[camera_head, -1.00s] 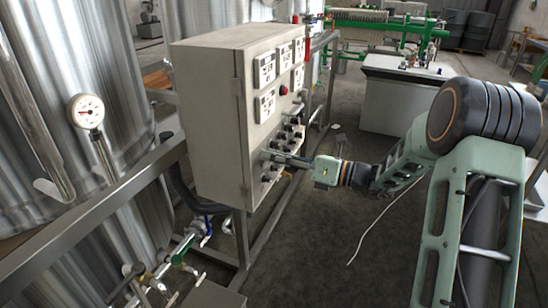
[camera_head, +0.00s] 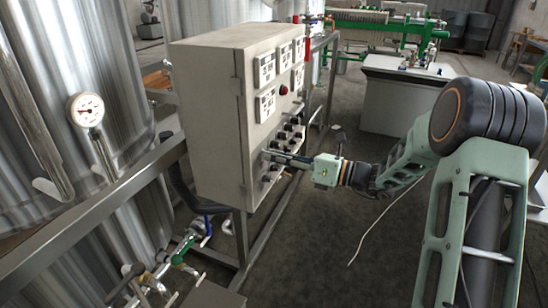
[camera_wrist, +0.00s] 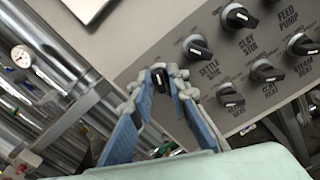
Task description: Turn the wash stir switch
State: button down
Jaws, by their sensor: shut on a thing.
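A black knob (camera_wrist: 159,79) with a pale pointer line sits between my fingertips in the wrist view. It is at the left end of the upper knob row on the panel, beyond the knob labelled settle stir (camera_wrist: 198,48). Its own label is hidden by my fingers, so I cannot read whether it says wash stir. My gripper (camera_wrist: 160,76) is shut on this knob, one fingertip on each side. In the head view my gripper (camera_head: 272,156) reaches the lower front of the grey control cabinet (camera_head: 212,120), and the held knob is too small to make out.
The clay stir knob (camera_wrist: 240,18), clay heat knob (camera_wrist: 262,70) and steam heat knob (camera_wrist: 302,45) are close by. A metal rail (camera_head: 100,195) and tanks with a gauge (camera_head: 86,110) stand left. The floor (camera_head: 310,245) below my arm is mostly clear, with a thin cable.

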jog(key=shift+s+f+n+b, duration=0.1)
jog(key=shift+n+b, duration=3.1)
jog(key=shift+n, duration=2.1)
jog(key=c, duration=2.1)
grip_release()
jog(key=v, duration=1.2)
